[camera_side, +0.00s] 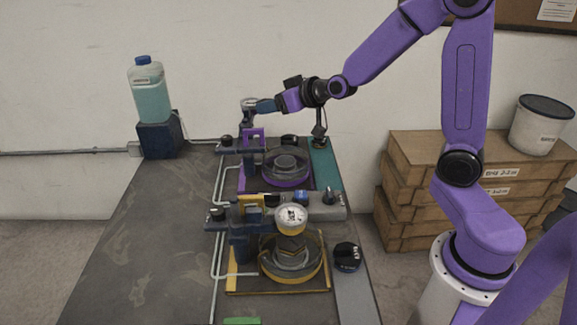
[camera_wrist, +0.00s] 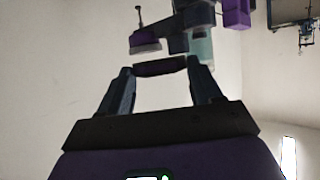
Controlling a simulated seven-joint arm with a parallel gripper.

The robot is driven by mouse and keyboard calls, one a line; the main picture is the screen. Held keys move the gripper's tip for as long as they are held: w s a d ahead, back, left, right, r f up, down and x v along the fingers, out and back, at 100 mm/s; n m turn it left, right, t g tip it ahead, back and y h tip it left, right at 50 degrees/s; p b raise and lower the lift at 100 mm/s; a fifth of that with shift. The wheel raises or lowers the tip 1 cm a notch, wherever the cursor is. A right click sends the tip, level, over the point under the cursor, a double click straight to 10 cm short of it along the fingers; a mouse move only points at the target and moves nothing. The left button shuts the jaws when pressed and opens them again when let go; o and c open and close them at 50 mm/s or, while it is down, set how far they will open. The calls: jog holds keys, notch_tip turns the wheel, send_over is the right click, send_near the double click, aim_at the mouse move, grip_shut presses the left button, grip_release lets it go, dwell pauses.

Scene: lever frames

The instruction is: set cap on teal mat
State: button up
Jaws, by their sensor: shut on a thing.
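My gripper (camera_side: 256,105) is up at the far end of the table, level and pointing left, above the purple station. In the wrist view my gripper (camera_wrist: 161,78) is shut on a dark, flat piece (camera_wrist: 160,66), seen edge-on between the fingertips, which I take to be the cap. In the side view the held piece (camera_side: 248,102) is small, with a pale top, and held clear of the table. The teal mat (camera_side: 326,172) is a strip at the table's far right edge, right of the purple station and lower than my gripper.
The purple station (camera_side: 264,185) has a round housing and a dark column. A yellow station (camera_side: 324,288) with a dial (camera_side: 291,216) stands nearer. A black knob (camera_side: 346,254) is right of it. A teal bottle (camera_side: 150,92) stands at the far left. The table's left side is clear.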

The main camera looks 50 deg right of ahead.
jog(key=shift+w+d+f+n+y, duration=0.1)
jog(key=shift+w+d+n+y, duration=0.05)
jog(key=shift+d+n+y, duration=0.45)
jog(key=n+y, duration=0.1)
jog(key=n+g+y, duration=0.2)
jog(key=n+y, duration=0.2)
send_over(294, 161)
jog(key=shift+f, duration=2.2)
jog(key=shift+f, duration=0.1)
jog(key=shift+f, duration=4.7)
